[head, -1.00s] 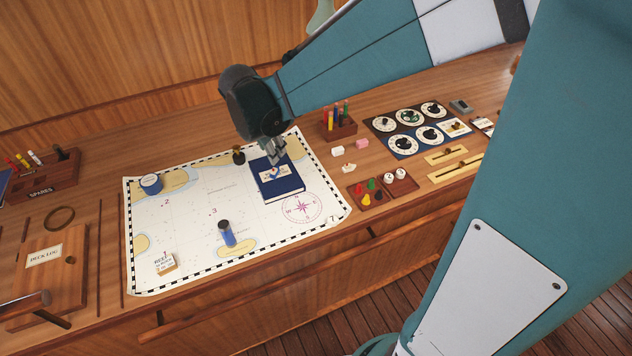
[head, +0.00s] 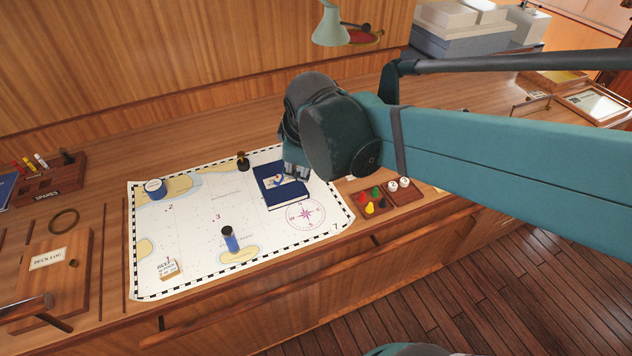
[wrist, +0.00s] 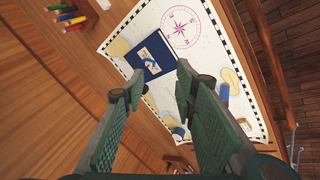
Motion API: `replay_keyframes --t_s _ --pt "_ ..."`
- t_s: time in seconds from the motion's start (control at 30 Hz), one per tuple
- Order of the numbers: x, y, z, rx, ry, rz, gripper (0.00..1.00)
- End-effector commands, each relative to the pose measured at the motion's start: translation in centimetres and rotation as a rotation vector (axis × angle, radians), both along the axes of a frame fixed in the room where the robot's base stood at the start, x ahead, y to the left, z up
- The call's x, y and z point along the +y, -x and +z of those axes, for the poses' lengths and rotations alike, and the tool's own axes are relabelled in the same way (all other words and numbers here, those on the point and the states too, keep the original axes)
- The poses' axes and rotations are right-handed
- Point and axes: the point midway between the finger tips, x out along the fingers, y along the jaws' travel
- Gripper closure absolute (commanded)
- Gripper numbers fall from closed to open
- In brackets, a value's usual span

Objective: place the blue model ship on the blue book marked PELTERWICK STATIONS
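The blue book (head: 285,196) lies on the chart, with a pale label on its cover. A small blue and reddish shape, apparently the blue model ship (head: 277,180), rests on the cover over the label. The same small ship (wrist: 148,56) shows on the book (wrist: 166,64) in the wrist view. The lettering is too small to read. My gripper (head: 296,172) is above the book's right side, apart from the ship. In the wrist view my gripper's fingers (wrist: 160,78) are wide apart with nothing between them, and the book lies beyond the tips.
The chart (head: 190,235) also bears a blue tin (head: 154,188), a dark-topped blue cylinder (head: 230,240), a small dark stand (head: 242,162) and a small block (head: 169,269). A tray of coloured pieces (head: 370,202) is right of the chart. A deck log (head: 48,258) lies left.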

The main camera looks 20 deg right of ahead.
Motion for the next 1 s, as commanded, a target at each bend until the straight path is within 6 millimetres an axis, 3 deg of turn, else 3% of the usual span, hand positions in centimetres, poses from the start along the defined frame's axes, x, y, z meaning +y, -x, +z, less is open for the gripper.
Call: replay_keyframes --t_s 0.6,1.0 --pt "-0.7 8.7 0.8 -0.136 -0.399 -0.569 0.71" --pt "-0.7 11.2 0.6 -0.174 -0.549 -0.762 0.71"
